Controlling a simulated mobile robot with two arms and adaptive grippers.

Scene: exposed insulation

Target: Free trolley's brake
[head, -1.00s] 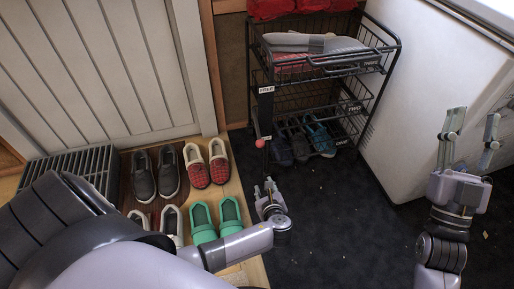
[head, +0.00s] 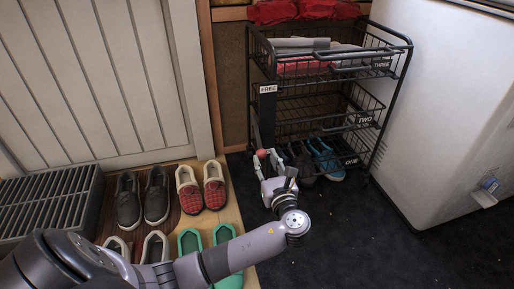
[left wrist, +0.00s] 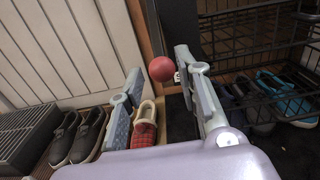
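The black wire trolley (head: 398,95) stands against the back wall, with shelf tags reading ONE, TWO and THREE. A white tag reading FREE (head: 268,89) is on a dark panel at its left side. Below the tag is a red ball knob (head: 262,153), low at the trolley's left front. My left gripper (head: 264,162) is at the knob, its fingers apart. In the left wrist view the red knob (left wrist: 161,69) shows between the two spread fingertips (left wrist: 159,64); I cannot tell whether either finger touches it. My right gripper is not in view.
Several pairs of shoes (head: 155,196) stand on a wooden floor strip beside a dark slatted box (head: 45,205). Blue shoes (head: 327,160) are on the trolley's bottom shelf. A white appliance (head: 435,120) stands to the right. The dark carpet (head: 360,240) in front is clear.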

